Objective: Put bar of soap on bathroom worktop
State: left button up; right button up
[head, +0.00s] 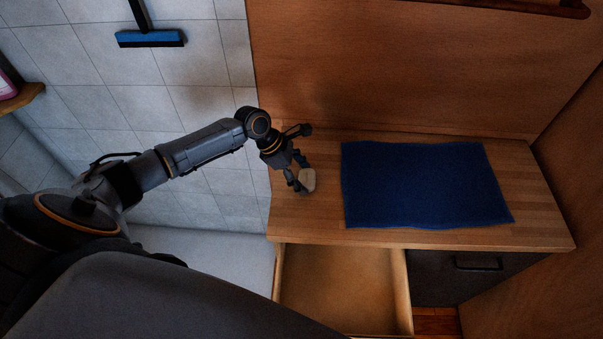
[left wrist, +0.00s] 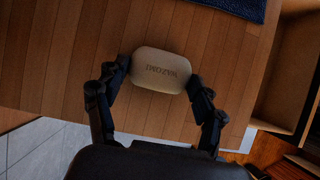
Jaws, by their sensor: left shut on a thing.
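The bar of soap (head: 308,180) is a small pale beige block with rounded corners. My left gripper (head: 299,178) is shut on it, over the left part of the wooden bathroom worktop (head: 320,220). In the left wrist view the soap (left wrist: 159,70) sits between the two fingertips, with stamped lettering on its face. The wooden worktop (left wrist: 80,60) fills the view behind it. I cannot tell whether the soap touches the worktop or hangs just above it. My right gripper is not in view.
A blue towel (head: 425,185) lies flat on the worktop, right of the soap. An open, empty-looking drawer (head: 340,288) juts out below the worktop's front edge. A dark closed drawer (head: 475,275) is beside it. A blue squeegee (head: 150,39) hangs on the tiled wall.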

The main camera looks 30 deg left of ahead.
pick_arm(q)
jog(key=o, duration=1.2)
jog(key=shift+f, duration=0.1)
jog(key=b+v, duration=0.1)
jog(key=v, duration=1.1)
